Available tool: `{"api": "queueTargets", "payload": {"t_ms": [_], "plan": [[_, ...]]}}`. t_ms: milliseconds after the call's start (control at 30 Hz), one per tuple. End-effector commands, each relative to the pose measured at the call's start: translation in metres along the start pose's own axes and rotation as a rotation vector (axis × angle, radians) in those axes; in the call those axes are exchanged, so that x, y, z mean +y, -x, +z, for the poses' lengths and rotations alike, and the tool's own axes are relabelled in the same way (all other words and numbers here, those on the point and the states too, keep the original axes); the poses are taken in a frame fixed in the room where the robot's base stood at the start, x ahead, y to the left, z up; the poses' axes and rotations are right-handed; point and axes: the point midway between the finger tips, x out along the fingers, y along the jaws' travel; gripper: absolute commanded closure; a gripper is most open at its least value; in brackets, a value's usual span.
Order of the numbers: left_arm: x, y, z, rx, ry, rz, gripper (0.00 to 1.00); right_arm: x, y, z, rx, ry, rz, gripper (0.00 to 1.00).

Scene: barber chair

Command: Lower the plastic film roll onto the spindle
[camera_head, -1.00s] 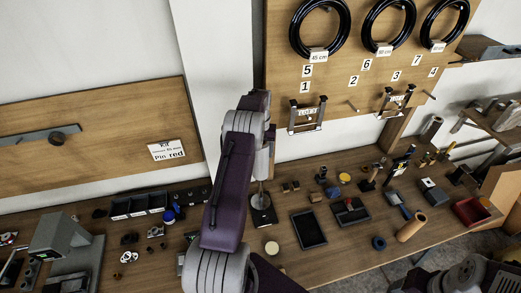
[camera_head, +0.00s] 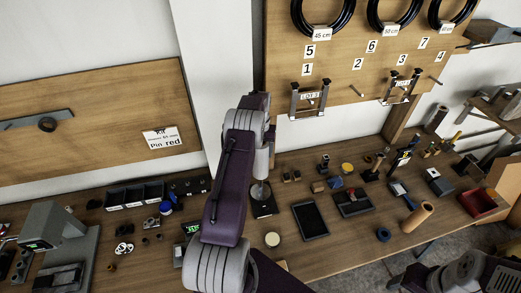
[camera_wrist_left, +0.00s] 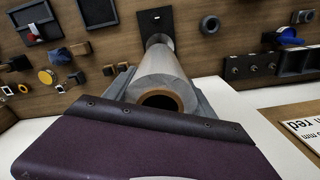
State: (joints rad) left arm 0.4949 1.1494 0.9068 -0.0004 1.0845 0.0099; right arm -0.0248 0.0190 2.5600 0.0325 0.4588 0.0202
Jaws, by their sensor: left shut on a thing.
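My left gripper (camera_wrist_left: 158,95) is shut on the plastic film roll (camera_wrist_left: 160,72), a pale grey cylinder with a brown core, held upright. In the head view the roll (camera_head: 261,161) shows just right of my purple arm, which hides the gripper's fingers. The spindle's stand has a dark square base (camera_head: 264,208) on the table with a pale round disc above it, directly below the roll. Its base also shows beyond the roll's far end in the left wrist view (camera_wrist_left: 154,17). I cannot tell whether the spindle rod is inside the core.
A black tray (camera_head: 311,221) lies right of the spindle, with a dark tray (camera_head: 353,203) beyond it. A pale round disc (camera_head: 272,239) lies in front. A brown tube (camera_head: 417,217) and a red bin (camera_head: 477,200) are further right. Dark bins (camera_head: 135,196) stand to the left.

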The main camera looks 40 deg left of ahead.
Motion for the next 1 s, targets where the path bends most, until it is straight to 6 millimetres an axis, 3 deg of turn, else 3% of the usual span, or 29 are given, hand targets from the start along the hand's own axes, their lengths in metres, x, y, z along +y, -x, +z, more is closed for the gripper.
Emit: {"api": "queueTargets", "payload": {"t_ms": [1000], "plan": [[0.0,-0.086,-0.001,0.003,0.0,0.0,1.0,0.001,-0.06,0.006,0.0,0.0,0.0,0.33]]}}
